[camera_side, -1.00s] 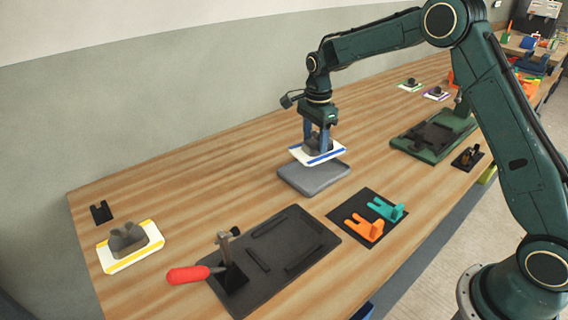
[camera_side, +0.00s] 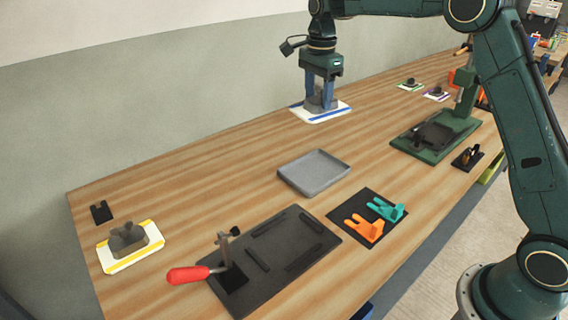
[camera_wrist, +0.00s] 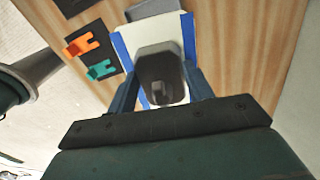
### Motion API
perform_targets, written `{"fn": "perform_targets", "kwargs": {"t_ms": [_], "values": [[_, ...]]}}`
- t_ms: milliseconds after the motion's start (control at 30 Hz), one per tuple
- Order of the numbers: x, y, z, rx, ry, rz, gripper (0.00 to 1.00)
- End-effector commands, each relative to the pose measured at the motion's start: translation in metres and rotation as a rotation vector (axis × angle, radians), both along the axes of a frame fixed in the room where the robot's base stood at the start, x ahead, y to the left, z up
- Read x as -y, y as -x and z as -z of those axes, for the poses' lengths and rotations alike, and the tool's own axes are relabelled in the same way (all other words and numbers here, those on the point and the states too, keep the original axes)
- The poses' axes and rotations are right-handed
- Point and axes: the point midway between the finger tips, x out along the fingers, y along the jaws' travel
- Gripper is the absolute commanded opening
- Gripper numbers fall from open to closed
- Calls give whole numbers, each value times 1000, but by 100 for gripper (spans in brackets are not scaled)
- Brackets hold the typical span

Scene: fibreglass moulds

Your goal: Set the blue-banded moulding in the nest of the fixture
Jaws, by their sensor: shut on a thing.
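The blue-banded moulding (camera_side: 313,117) is a white flange with blue bands along its edges and a grey block on top. My gripper (camera_side: 320,97) is shut on the grey block and holds the moulding in the air, roughly level. In the wrist view the moulding (camera_wrist: 149,34) sits between the fingers of my gripper (camera_wrist: 160,92). The dark fixture plate (camera_side: 288,232) at the front has raised strips around a bare area. A toggle clamp with a red handle (camera_side: 188,274) stands at its left end, with its arm raised.
An empty grey tray (camera_side: 315,172) lies behind the fixture. A black mat (camera_side: 370,235) holds orange and teal pieces. A yellow-banded moulding (camera_side: 120,262) lies at left. A green fixture (camera_side: 434,138) with a column stands at right. Bare wood lies left of the tray.

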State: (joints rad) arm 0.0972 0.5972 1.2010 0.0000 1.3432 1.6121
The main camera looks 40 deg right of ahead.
Motion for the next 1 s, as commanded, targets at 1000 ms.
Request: {"fn": "perform_targets", "kwargs": {"t_ms": [1000], "values": [[-13, 12, 37, 0, 0, -380, 14]]}}
